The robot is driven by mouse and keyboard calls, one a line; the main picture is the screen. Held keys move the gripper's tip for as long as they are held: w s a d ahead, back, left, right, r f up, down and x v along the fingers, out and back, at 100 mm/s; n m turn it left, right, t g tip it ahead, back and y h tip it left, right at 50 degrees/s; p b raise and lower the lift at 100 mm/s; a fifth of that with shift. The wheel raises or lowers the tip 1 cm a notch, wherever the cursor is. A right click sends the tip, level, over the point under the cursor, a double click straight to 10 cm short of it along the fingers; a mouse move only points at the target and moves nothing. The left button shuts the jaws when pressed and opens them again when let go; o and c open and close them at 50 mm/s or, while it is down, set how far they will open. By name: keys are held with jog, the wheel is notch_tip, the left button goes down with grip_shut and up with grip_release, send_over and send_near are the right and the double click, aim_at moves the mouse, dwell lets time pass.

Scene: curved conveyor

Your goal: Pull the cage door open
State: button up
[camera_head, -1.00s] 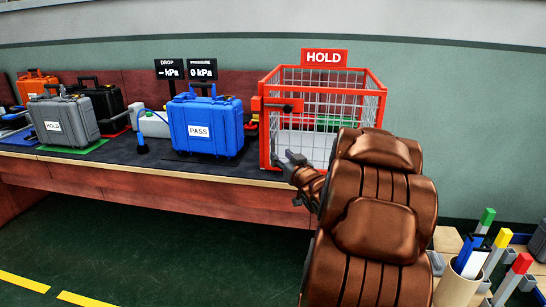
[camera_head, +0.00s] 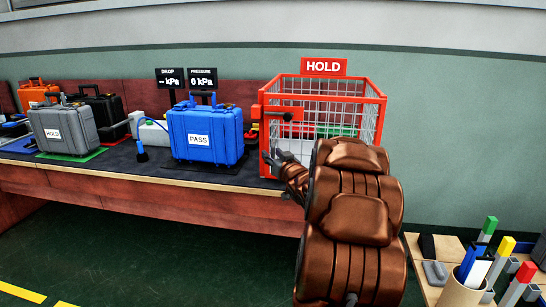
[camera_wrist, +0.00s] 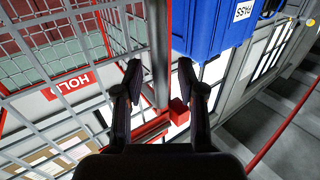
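The red wire cage (camera_head: 380,103) stands on the bench under a HOLD sign (camera_head: 323,67). Its mesh front door (camera_head: 302,138) looks closed. A red latch block with a dark knob (camera_head: 287,117) is at the door's upper left. My gripper (camera_head: 271,157) is in front of the cage's lower left edge, below the knob; my arm hides the cage's lower right.
A blue PASS case (camera_head: 205,130) stands close to the left of the cage. A grey HOLD case (camera_head: 62,128) and other cases are farther left. The floor before the bench is clear.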

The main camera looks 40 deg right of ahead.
grip_shut()
dwell(0.7)
